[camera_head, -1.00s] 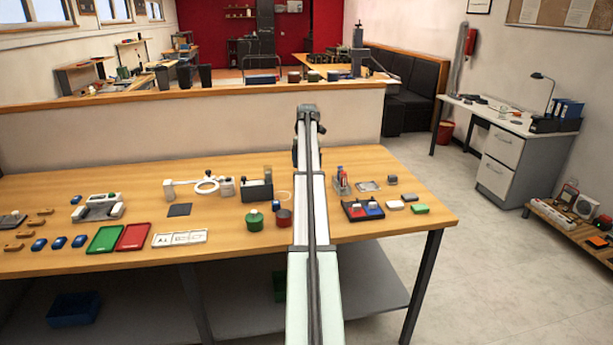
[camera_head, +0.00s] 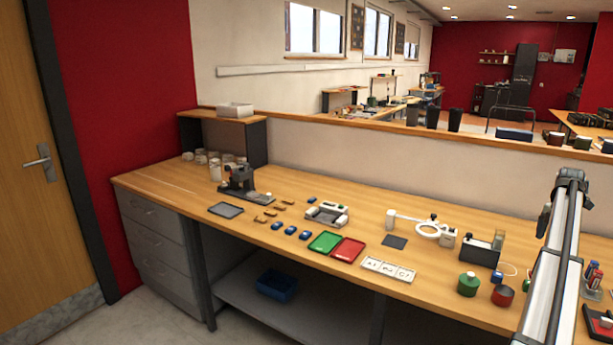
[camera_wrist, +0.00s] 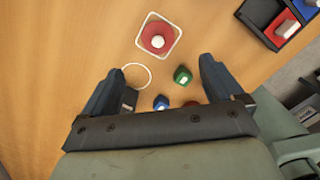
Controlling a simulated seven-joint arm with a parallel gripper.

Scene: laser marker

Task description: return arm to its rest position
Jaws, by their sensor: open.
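My arm rises along the right side of the head view, and its top end stands over the right part of the workbench. My gripper (camera_wrist: 153,92) shows in the wrist view with its two dark fingers spread wide and nothing held between them. Below it on the wooden bench (camera_wrist: 60,70) are a small green block (camera_wrist: 182,75), a blue piece (camera_wrist: 161,102) and a white ring (camera_wrist: 137,76). The fingertips are not clearly visible in the head view.
A red round piece on a pale square (camera_wrist: 158,36) and a dark tray (camera_wrist: 274,22) lie beyond the fingers. Green tray (camera_head: 325,242), red tray (camera_head: 347,250), white card strip (camera_head: 388,269), ring-shaped magnifier (camera_head: 428,231) and tape dispenser (camera_head: 483,250) stand on the bench, left of my arm.

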